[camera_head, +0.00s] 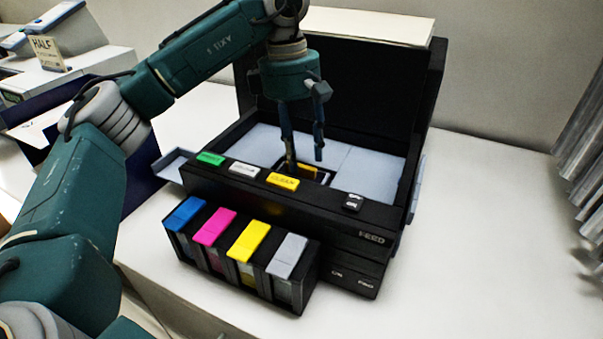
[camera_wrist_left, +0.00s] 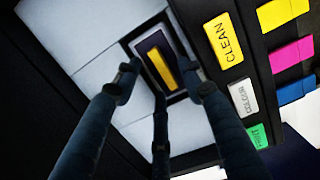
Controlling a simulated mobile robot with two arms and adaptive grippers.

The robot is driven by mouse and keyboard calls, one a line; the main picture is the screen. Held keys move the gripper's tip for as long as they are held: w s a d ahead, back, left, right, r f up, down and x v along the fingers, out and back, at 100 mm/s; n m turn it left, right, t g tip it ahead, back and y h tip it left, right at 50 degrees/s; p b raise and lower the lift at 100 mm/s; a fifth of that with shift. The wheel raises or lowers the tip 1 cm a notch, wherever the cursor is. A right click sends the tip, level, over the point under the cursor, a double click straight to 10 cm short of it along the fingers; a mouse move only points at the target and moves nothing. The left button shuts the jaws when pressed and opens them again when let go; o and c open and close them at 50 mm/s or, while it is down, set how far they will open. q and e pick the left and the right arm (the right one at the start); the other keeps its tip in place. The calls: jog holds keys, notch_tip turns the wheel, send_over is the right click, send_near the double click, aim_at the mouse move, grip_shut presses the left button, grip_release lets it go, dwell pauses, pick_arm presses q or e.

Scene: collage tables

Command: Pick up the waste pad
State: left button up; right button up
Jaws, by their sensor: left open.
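The waste pad (camera_wrist_left: 161,68) appears to be the dark block with a yellow strip, set in a framed recess in the pale floor inside the open black printer. In the head view its yellow part (camera_head: 308,171) shows just beyond the front buttons, partly hidden by my fingers. My left gripper (camera_head: 305,164) points down into the printer over the recess, open. In the left wrist view its fingers (camera_wrist_left: 160,82) are spread around the near end of the pad; I cannot tell whether they touch it. My right gripper is not in view.
The printer (camera_head: 365,215) has its lid raised behind my gripper. Green, white and yellow CLEAN (camera_head: 283,181) buttons line its front edge. Blue, magenta, yellow and grey ink tanks (camera_head: 287,256) stand in front. The white table (camera_head: 480,230) is clear at right; grey corrugated material (camera_head: 585,150) stands beyond.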

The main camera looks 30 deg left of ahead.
pick_arm(q)
jog(key=shift+d+f, duration=0.1)
jog(key=shift+f, duration=0.8)
jog(key=shift+c, duration=0.5)
grip_shut()
